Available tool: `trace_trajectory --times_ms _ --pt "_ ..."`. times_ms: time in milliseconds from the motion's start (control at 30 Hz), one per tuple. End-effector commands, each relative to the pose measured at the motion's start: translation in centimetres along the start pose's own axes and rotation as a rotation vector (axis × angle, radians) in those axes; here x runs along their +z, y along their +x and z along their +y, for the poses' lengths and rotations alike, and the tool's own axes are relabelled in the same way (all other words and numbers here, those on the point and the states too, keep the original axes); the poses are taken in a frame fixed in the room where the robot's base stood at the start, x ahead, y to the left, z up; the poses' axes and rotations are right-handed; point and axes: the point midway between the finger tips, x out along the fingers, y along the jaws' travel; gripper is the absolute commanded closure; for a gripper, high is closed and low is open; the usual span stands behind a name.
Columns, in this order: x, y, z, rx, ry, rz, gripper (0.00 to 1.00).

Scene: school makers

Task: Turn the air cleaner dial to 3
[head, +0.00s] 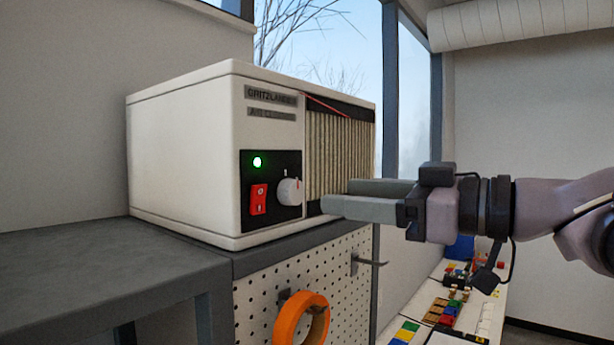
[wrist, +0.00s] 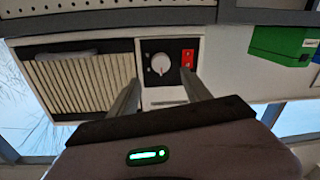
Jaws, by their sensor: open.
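The air cleaner (head: 180,150) is a cream box with a ribbed filter grille on its right front. Its round white dial (head: 290,191) sits on a black panel, right of a red switch (head: 258,199) and below a lit green lamp (head: 257,161). The dial's number marks are too small to read. My gripper (head: 335,198) is open and empty, just right of the dial in the head view and apart from it. In the wrist view, which looks upside down, the dial (wrist: 161,65) shows between the fingertips (wrist: 160,76), further off.
The cleaner stands on a grey top (head: 100,265) above a white pegboard (head: 260,300) with hooks and an orange ring (head: 303,315). A low bench with coloured parts (head: 445,310) lies at right. A green box (wrist: 285,45) shows in the wrist view.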

Motion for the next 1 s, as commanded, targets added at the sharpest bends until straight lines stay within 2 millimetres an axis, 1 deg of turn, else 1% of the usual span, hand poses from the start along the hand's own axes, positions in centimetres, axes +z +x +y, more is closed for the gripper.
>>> trace_trajectory --times_ms 33,100,233,300,400,667,700,767,900,967,1000 --pt "-0.6 1.6 -0.1 -0.008 0.003 0.001 0.43" --pt "-0.5 3.6 -0.1 -0.007 0.003 0.001 0.43" --pt "-0.3 6.1 0.0 -0.003 0.003 0.0 0.43" --pt "-0.2 6.9 0.0 -0.002 0.001 -0.001 0.43" --pt "-0.1 7.5 0.0 0.0 0.001 -0.001 0.43" --pt "0.1 7.7 0.0 0.001 0.001 -0.001 0.43" --pt "0.1 7.7 0.0 0.001 0.001 -0.001 0.45" --pt "0.1 7.7 0.0 0.001 0.001 -0.002 0.57" --pt "0.1 7.7 0.0 0.001 0.001 -0.002 0.85" --pt "0.0 7.7 0.0 0.001 0.001 -0.001 0.96" --pt "0.0 7.7 0.0 0.001 0.001 -0.001 1.0"
